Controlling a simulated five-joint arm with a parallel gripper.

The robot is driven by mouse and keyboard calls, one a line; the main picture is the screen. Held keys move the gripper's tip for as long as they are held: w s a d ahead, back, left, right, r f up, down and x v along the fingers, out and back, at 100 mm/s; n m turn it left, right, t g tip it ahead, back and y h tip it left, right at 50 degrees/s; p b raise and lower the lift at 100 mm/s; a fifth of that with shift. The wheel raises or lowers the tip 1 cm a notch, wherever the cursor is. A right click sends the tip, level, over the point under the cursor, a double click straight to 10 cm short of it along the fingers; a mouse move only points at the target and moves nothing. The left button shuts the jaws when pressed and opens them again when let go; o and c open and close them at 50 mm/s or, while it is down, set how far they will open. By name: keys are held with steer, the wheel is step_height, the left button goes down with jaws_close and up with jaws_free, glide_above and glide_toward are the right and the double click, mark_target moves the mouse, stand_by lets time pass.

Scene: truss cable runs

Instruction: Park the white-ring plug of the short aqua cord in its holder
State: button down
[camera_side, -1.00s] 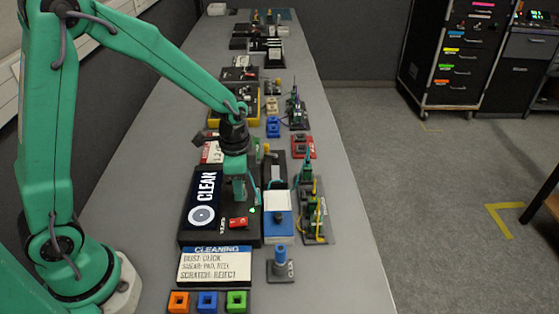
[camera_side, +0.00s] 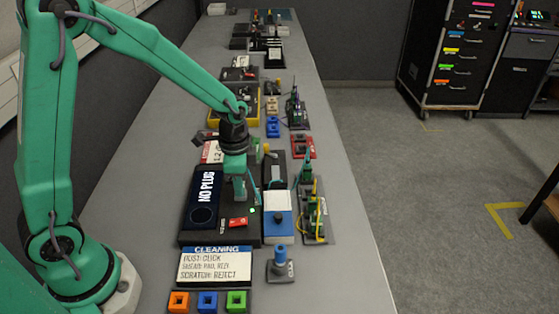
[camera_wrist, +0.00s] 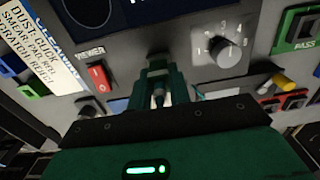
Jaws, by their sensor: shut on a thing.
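My gripper (camera_side: 240,192) hangs over the front right part of the dark viewer box (camera_side: 187,238). In the wrist view my gripper (camera_wrist: 160,85) is shut on a small plug (camera_wrist: 158,98), with a pale part showing between the fingers. Its ring colour is too small to tell surely. The viewer screen (camera_side: 203,200) reads "NO PLUG". A bit of aqua cord (camera_side: 257,191) shows just right of the gripper. More aqua cord (camera_side: 306,170) stands at the dark rack (camera_side: 326,236) on the right, among yellow and green parts. I cannot tell which holder is the cord's own.
A blue and white box (camera_side: 278,228) stands between viewer and rack, with a grey-blue post (camera_side: 281,264) in front. The cleaning sign (camera_side: 215,267) and coloured square blocks (camera_side: 207,301) are at the front. A red switch (camera_wrist: 97,77) and a numbered knob (camera_wrist: 222,50) are close to the gripper.

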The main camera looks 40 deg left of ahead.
steer(key=shift+r, duration=0.1)
steer(key=shift+r, duration=2.1)
steer(key=w+d, duration=1)
steer(key=w, duration=0.4)
steer(key=shift+d, duration=0.35)
steer(key=shift+f, duration=0.25)
steer(key=shift+f, duration=2.75)
